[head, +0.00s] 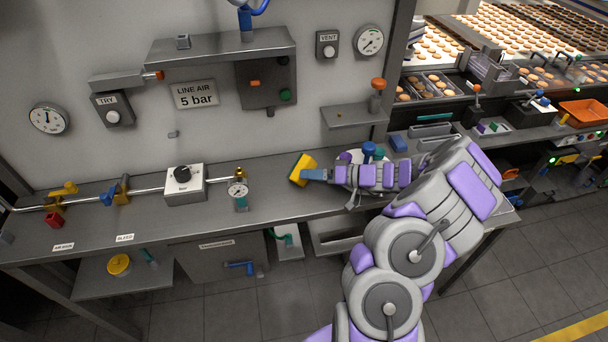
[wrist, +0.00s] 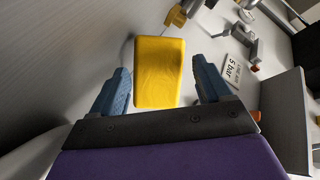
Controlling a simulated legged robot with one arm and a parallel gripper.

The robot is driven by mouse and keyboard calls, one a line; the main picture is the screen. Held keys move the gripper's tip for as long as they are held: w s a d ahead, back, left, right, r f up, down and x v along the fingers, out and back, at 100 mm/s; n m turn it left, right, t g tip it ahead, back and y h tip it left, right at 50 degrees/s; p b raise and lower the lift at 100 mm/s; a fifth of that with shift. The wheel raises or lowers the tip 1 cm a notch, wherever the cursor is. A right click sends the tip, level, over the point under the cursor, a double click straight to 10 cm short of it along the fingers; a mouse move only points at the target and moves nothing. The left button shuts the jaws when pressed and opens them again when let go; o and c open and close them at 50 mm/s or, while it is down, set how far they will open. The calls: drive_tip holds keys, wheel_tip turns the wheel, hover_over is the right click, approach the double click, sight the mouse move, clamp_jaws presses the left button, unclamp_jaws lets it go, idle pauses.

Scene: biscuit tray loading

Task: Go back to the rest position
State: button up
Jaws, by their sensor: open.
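My gripper (head: 314,174) is above the back of the steel bench, towards its right half, with its blue fingers pointing left. In the wrist view my gripper (wrist: 161,68) is open, with a gap on each side of a yellow block. That yellow block (wrist: 159,72) appears between the blue fingers and reaches beyond their tips. In the head view the same block (head: 301,168) looks like a yellow sponge with a dark green face, tilted, right at the fingertips. It seems to rest on the bench near the wall. Neither finger visibly touches it.
The steel bench (head: 120,222) carries a pipe with valves, a box with a black knob (head: 183,183) and a small gauge (head: 238,191). Shelves (head: 222,48) stick out from the wall above. Blue and green knobs (head: 368,150) stand close behind my gripper.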

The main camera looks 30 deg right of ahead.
drive_tip(key=v, duration=0.3)
drive_tip(key=shift+s+r, duration=0.2)
drive_tip(key=shift+s, duration=0.25)
drive_tip(key=shift+s+a, duration=0.1)
drive_tip(key=shift+a, duration=0.05)
drive_tip(key=s+a+r+n+g+y, duration=0.25)
drive_tip(key=a+r+g, duration=0.5)
drive_tip(key=a, duration=0.75)
drive_tip(key=s+a+r+n+g+h, duration=0.25)
drive_tip(key=s+a+r, duration=0.35)
drive_tip(key=s+a, duration=0.4)
drive_tip(key=s+d+m+g+h, duration=0.2)
drive_tip(key=s+h, duration=0.8)
drive_tip(key=s, duration=1.1)
drive_tip(key=shift+s+d+r+m, duration=0.2)
drive_tip(key=shift+d+m, duration=0.45)
drive_tip(key=shift+m, duration=0.45)
